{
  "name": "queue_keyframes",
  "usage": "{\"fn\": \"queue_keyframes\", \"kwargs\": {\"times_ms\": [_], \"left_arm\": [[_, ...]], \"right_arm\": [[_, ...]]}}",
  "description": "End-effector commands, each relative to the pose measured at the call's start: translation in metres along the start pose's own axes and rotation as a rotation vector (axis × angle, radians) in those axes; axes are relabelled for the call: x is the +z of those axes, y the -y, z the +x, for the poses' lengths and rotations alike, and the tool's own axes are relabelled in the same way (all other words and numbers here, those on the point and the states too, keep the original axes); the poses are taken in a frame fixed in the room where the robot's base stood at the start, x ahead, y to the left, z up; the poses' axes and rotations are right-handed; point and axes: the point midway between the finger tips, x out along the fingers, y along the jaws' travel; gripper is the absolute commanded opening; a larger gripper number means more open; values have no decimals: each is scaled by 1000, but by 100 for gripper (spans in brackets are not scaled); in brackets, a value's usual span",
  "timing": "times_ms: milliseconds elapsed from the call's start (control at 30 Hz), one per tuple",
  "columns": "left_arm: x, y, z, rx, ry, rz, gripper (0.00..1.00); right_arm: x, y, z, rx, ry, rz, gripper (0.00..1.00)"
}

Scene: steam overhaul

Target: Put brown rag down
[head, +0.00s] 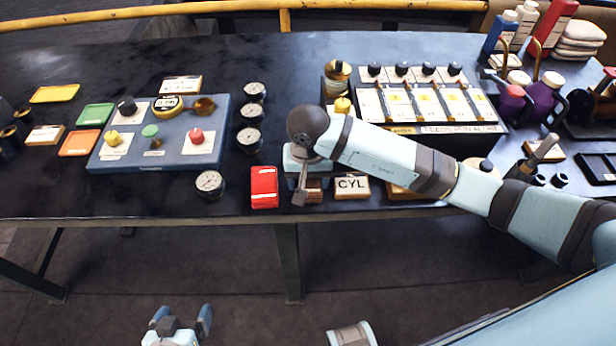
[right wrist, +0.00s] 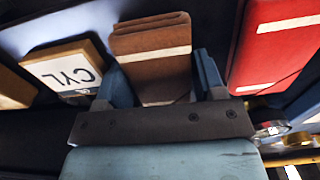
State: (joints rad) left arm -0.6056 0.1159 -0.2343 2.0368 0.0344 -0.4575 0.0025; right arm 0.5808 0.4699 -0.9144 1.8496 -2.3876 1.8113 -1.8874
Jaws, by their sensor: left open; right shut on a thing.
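The brown rag (right wrist: 150,65) is a folded block with a pale stripe, between the two blue fingers of my right gripper (right wrist: 160,82) in the right wrist view. My right gripper is shut on it. In the head view, the right gripper (head: 303,190) is low at the table's front edge, and the rag (head: 314,192) is partly hidden by it. I cannot tell whether the rag touches the table. My left gripper (head: 181,324) is open and empty, low in front of the table.
A red folded item (head: 264,188) lies just left of the rag, and a CYL label block (head: 352,186) just right. Round gauges (head: 210,184) and a blue tray (head: 165,150) with coloured knobs are further left. The dark table (head: 60,195) has free room at front left.

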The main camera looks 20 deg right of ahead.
Motion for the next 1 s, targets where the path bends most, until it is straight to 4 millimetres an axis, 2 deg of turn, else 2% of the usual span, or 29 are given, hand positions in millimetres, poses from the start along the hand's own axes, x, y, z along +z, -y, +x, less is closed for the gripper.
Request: {"fn": "queue_keyframes", "kwargs": {"times_ms": [133, 167, 233, 267, 533, 667, 1000], "left_arm": [[6, 1, 3, 1, 4, -1, 89], [4, 1, 2, 1, 6, -1, 89], [4, 1, 2, 1, 9, 1, 89], [4, 2, 1, 1, 9, 2, 89], [3, 4, 0, 0, 8, 11, 89], [0, 4, -2, 0, 0, 14, 89], [4, 2, 1, 0, 4, 3, 89]], "right_arm": [[0, 0, 5, 1, 0, 0, 44], [0, 0, 3, 0, 1, 0, 70], [0, 0, 3, 0, 1, 0, 86], [0, 0, 3, 0, 1, 0, 89], [0, 0, 2, 0, 1, 0, 89], [-1, 0, -7, -1, -2, 0, 89], [-1, 0, -78, -1, -5, -3, 89]]}}
